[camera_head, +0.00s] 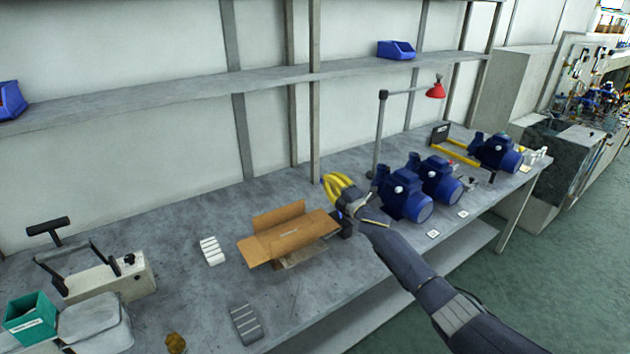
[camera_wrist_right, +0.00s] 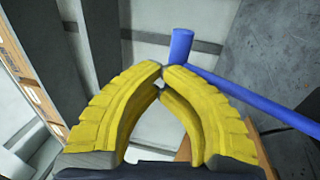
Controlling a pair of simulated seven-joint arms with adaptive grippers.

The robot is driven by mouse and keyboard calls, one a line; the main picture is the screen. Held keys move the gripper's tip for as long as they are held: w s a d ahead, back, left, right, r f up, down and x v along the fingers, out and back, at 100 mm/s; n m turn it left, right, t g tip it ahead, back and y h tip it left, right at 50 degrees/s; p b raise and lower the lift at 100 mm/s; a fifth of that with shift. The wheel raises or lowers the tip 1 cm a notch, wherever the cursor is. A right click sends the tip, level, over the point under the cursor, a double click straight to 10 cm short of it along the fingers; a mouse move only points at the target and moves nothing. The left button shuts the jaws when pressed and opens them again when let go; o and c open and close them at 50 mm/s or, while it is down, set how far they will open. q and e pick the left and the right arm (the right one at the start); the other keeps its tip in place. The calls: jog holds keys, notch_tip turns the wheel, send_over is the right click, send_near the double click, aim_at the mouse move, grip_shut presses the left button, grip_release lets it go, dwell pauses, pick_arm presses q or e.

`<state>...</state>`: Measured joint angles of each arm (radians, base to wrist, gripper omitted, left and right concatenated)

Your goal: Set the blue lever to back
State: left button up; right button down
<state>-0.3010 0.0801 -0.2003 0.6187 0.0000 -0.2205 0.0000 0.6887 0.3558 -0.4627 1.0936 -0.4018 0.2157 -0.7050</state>
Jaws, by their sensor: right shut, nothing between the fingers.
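The blue lever (camera_wrist_right: 240,90) shows in the right wrist view as a blue rod with a thicker end (camera_wrist_right: 181,48), running down to the right. In the head view only a sliver of blue shows by the fingertips, and my gripper hides most of the lever. My right gripper (camera_head: 330,182) has yellow fingers, which also show in the right wrist view (camera_wrist_right: 161,76). Its tips are together with nothing between them. They are beside the lever's thick end; I cannot tell whether they touch it. My left gripper is not in view.
An open cardboard box (camera_head: 290,235) stands left of my right gripper. Several blue pumps (camera_head: 405,195) and a red lamp (camera_head: 435,90) are to the right. A sealer-like device (camera_head: 110,275) and a green bin (camera_head: 30,318) are at the left. The bench (camera_head: 170,235) is clear behind them.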

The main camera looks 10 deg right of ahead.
jog(key=shift+w+r, duration=0.25)
jog(key=shift+r, duration=0.05)
dwell(0.4)
jog(key=s+d+r, duration=0.4)
jog(key=s+r, duration=0.3)
jog(key=s, duration=0.4)
jog(key=shift+r, duration=0.1)
dwell(0.5)
